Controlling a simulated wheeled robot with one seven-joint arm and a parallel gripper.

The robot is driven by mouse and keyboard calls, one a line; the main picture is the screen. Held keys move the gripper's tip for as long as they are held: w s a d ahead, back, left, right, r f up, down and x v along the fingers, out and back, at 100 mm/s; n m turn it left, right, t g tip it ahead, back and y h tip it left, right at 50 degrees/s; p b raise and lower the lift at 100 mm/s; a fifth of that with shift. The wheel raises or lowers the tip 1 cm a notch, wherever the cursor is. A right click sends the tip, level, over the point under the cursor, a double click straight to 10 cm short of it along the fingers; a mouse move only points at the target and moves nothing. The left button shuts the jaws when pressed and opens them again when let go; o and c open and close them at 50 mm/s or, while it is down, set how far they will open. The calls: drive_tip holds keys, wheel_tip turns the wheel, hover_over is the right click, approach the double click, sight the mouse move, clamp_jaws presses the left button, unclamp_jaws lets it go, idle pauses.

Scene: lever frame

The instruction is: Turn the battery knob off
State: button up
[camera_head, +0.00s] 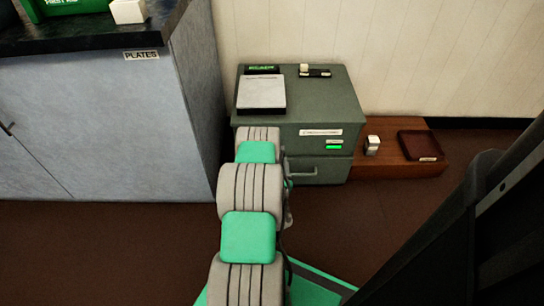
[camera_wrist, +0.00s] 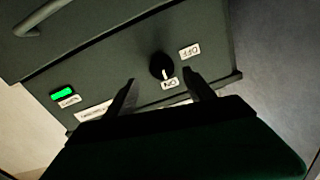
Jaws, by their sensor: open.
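The black round battery knob (camera_wrist: 160,64) sits on the front of the dark green-grey cabinet (camera_head: 330,110). Its pale mark points toward the ON label (camera_wrist: 169,85). The OFF label (camera_wrist: 190,51) is up and to the right of the knob in the wrist view, where the picture is tilted. My gripper (camera_wrist: 159,79) is open, with one finger on each side of the knob's near side in that view. I cannot tell whether the fingers touch it. In the head view my arm hides the knob and my gripper.
A green light (camera_head: 334,147) is lit on the cabinet front and also shows in the wrist view (camera_wrist: 63,93). A drawer handle (camera_head: 302,172) is below it. A low wooden bench (camera_head: 385,166) with a brown tray (camera_head: 421,146) stands right; a grey cupboard (camera_head: 100,125) stands left.

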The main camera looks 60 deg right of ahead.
drive_tip(key=b+x, duration=0.1)
drive_tip(key=x, duration=0.4)
drive_tip(key=shift+w, duration=0.3)
clamp_jaws()
idle(0.5)
